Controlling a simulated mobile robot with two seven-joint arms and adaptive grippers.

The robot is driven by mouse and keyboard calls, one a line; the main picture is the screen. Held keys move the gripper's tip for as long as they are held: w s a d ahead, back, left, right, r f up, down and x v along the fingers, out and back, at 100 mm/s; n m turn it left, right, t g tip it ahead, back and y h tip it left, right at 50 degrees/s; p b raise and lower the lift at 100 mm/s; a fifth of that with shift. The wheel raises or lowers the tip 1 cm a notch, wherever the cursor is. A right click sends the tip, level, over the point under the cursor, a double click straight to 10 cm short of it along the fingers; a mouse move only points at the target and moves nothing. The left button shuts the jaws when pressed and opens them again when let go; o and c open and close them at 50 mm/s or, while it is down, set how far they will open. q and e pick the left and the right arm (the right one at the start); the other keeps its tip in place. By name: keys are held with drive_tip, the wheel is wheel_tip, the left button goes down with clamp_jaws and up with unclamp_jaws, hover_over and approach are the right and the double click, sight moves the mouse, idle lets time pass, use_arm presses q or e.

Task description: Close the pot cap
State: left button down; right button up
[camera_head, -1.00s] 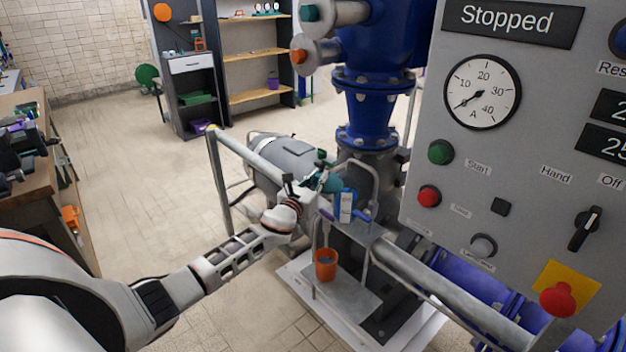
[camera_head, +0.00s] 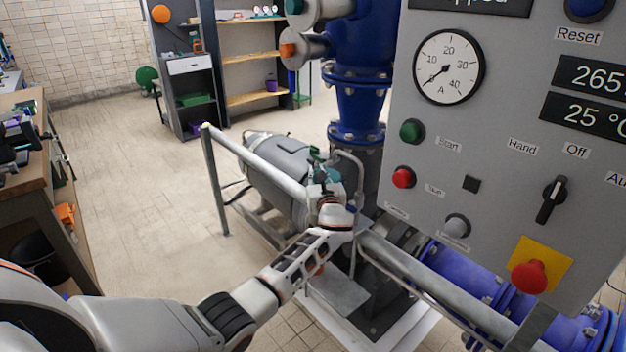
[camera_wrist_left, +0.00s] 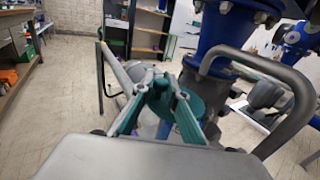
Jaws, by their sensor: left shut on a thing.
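My left gripper (camera_head: 322,186) is by the pump, beside the upright bent grey handrail. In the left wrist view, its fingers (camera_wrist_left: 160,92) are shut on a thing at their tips. A teal-green rounded part (camera_wrist_left: 192,96), which looks like the pot cap, shows at and beside the fingertips. In the head view my wrist hides most of this spot, so I cannot tell how the cap sits. My right gripper is not in view.
A grey handrail (camera_head: 262,163) and a bent pipe loop (camera_wrist_left: 283,82) stand close to the gripper. The grey control panel (camera_head: 500,120) is to the right. The grey motor (camera_head: 282,158) lies behind.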

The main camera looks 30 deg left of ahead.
use_arm(q)
drive_tip(key=n+g+y+b, duration=0.1)
drive_tip(key=d+f+n+g+y+b, duration=0.1)
drive_tip(key=b, duration=0.1)
drive_tip(key=shift+w+d+y, duration=0.2)
drive_tip(key=shift+y, duration=0.1)
drive_tip(key=shift+d+n+g+b, duration=0.15)
drive_tip(key=shift+n+g+b, duration=0.15)
drive_tip(key=shift+g+b, duration=0.1)
drive_tip(key=shift+w+d+r+n+g+y+b, duration=0.15)
drive_tip(key=shift+r+n+g+y+b, duration=0.15)
drive_tip(key=shift+y+b, duration=0.2)
drive_tip(key=shift+r+g, duration=0.2)
drive_tip(key=shift+g, duration=0.1)
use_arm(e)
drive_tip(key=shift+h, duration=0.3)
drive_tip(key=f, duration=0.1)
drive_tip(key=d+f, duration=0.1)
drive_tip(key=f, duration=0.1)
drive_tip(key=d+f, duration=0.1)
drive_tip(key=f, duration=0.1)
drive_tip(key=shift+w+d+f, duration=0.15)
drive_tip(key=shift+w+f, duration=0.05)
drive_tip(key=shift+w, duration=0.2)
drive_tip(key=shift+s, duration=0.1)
